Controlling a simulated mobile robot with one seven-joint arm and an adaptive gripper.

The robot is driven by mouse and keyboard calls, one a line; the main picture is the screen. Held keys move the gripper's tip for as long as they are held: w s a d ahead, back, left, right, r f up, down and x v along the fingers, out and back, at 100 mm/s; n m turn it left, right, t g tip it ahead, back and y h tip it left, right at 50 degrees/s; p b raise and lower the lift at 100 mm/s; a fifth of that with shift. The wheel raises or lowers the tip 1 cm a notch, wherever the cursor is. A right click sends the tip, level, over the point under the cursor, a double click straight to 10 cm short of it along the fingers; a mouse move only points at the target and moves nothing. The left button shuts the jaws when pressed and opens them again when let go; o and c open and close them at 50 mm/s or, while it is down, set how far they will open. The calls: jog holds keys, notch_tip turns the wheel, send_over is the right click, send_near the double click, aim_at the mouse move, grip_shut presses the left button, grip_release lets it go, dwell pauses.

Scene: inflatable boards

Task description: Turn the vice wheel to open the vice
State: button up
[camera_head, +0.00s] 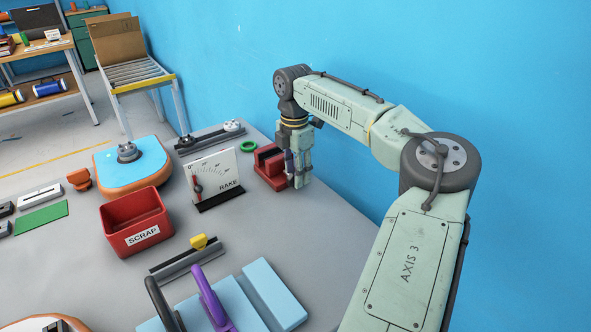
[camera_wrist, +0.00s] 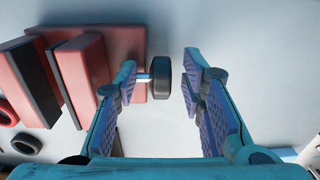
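The red vice (camera_head: 268,168) sits near the back edge of the grey table, against my gripper's left side in the head view. In the wrist view, the vice (camera_wrist: 85,70) shows red jaws with dark faces and a narrow gap between them. Its dark vice wheel (camera_wrist: 161,77) is on a short light shaft at the right of the vice. My gripper (camera_head: 297,182) points down beside the vice. In the wrist view, my gripper (camera_wrist: 160,82) is open, with one finger on each side of the wheel and visible space at the right. Contact at the left finger is unclear.
A RAKE gauge (camera_head: 212,178) stands left of the vice, and a green ring (camera_head: 248,146) lies behind it. A red SCRAP bin (camera_head: 136,222) and a yellow-knobbed slide (camera_head: 190,258) are nearer.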

jog(key=shift+c, duration=0.4)
grip_shut()
